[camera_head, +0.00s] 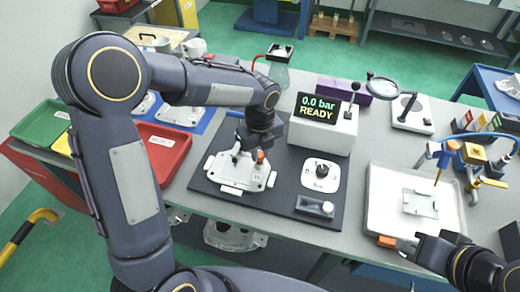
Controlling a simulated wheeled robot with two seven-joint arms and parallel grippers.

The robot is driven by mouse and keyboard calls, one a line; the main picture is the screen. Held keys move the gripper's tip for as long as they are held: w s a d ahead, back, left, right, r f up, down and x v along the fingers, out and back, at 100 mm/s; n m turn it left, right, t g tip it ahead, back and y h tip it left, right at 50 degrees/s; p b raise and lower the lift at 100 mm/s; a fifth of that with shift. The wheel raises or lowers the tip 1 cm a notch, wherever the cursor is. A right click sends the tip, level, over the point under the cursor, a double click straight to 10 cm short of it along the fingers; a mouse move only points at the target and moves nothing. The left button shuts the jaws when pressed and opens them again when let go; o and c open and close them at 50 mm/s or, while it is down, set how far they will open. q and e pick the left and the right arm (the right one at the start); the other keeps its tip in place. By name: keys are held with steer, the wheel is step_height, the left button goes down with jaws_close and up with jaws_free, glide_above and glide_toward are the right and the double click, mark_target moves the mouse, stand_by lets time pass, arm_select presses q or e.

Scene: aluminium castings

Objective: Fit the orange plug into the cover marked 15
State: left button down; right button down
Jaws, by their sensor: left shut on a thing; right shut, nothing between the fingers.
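A pale cast cover (236,176) lies on the dark mat (285,196) left of centre; I cannot read a number on it. A small orange plug (261,157) shows at the cover's right side, directly below my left gripper (260,150). My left gripper points down and is shut on the orange plug. The hand partly hides the contact, and I cannot tell whether the plug is in a hole or just above it. My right gripper (402,246) is shut and empty at the front edge of the white tray, far right of the cover.
A white plate with a black knob (322,171) and a small grey block (315,206) lie right of the cover. The white tray (380,210) and red bin (163,152) flank the mat.

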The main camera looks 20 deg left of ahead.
mark_target(259, 155)
arm_select(q)
steer(key=shift+f+b, duration=0.5)
steer(key=shift+f, duration=0.3)
steer(key=c, duration=1.2)
jaws_free()
steer(key=shift+r, duration=0.1)
step_height(259, 155, up, 8)
steer(key=shift+f, duration=0.15)
steer(key=shift+a, duration=0.1)
